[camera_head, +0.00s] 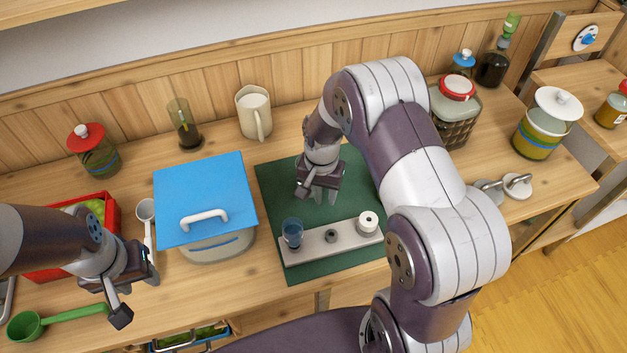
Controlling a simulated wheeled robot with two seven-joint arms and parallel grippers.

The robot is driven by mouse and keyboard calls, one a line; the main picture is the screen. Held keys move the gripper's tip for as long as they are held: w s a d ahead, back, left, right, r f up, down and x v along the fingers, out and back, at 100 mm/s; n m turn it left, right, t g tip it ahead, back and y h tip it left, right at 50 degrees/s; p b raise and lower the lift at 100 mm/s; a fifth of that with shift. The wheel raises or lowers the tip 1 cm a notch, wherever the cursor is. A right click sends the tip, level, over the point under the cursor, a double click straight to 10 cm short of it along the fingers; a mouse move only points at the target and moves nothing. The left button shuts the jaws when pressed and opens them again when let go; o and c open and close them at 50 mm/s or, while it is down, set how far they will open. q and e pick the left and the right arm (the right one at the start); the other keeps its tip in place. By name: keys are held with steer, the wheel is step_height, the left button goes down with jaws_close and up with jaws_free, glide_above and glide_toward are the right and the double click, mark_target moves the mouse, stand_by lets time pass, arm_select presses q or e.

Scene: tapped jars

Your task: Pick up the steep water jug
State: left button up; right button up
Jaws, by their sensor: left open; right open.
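A cream jug (253,113) with a handle on its front side stands upright at the back of the counter, near the wooden wall. It looks filled with something pale. My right gripper (318,193) is open and empty, pointing down over the green mat (277,187), to the right of and nearer than the jug. My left gripper (136,297) is open and empty at the front left, beside the blue-lidded box and well away from the jug. Nothing hides the jug.
A blue-lidded box (205,195) stands in front of the jug. A glass with dark liquid (185,128) is to its left. A grey strip (312,244) with a small blue cup (292,233) lies on the mat. A red-lidded jar (95,150) stands far left.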

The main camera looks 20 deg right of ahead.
mark_target(317, 202)
steer(key=f, duration=0.1)
steer(key=w+f, duration=0.1)
steer(key=f, duration=0.1)
steer(key=shift+a+f, duration=0.1)
steer(key=shift+f, duration=0.15)
steer(key=shift+s+r, duration=0.15)
steer(key=shift+s, duration=0.05)
steer(key=shift+c, duration=0.3)
jaws_close()
stand_by(0.6)
